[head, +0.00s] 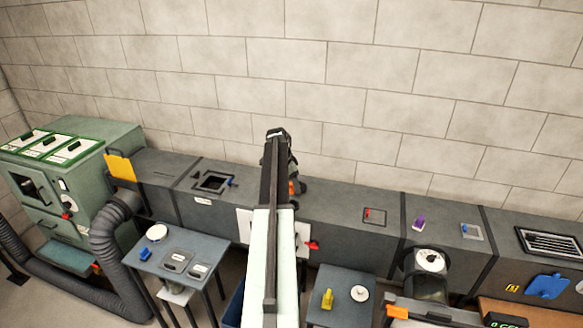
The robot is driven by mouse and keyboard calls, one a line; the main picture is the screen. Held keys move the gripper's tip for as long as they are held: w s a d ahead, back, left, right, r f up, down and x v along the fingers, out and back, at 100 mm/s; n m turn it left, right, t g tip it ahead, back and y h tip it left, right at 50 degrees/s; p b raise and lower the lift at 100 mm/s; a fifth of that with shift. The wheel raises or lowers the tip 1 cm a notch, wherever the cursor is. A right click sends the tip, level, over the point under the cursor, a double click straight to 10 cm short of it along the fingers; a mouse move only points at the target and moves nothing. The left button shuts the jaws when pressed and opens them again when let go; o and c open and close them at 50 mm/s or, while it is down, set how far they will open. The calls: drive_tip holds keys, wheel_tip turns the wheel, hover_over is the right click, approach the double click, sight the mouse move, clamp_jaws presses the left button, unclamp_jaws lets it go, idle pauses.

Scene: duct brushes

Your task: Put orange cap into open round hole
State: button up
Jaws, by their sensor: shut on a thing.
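My arm reaches up the middle of the head view, and its dark end bends down over the grey duct. My gripper (296,187) is mostly hidden behind the arm, just above or at the duct top. It is shut on the orange cap (292,187), of which only a small orange patch shows at the arm's right edge. I cannot tell whether the cap touches the duct.
The long grey duct (345,208) runs along the block wall. It has a square opening (213,182) on the left and a round stub with a white disc (430,261) on the right. Small tables (190,240) (340,285) stand in front, left and right of my arm.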

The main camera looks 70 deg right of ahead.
sight(292, 188)
drive_tip(key=shift+w+d+r, duration=0.15)
drive_tip(key=shift+d+r, duration=0.2)
wheel_tip(292, 188, down, 4)
drive_tip(key=b, duration=0.4)
drive_tip(key=shift+r, duration=0.1)
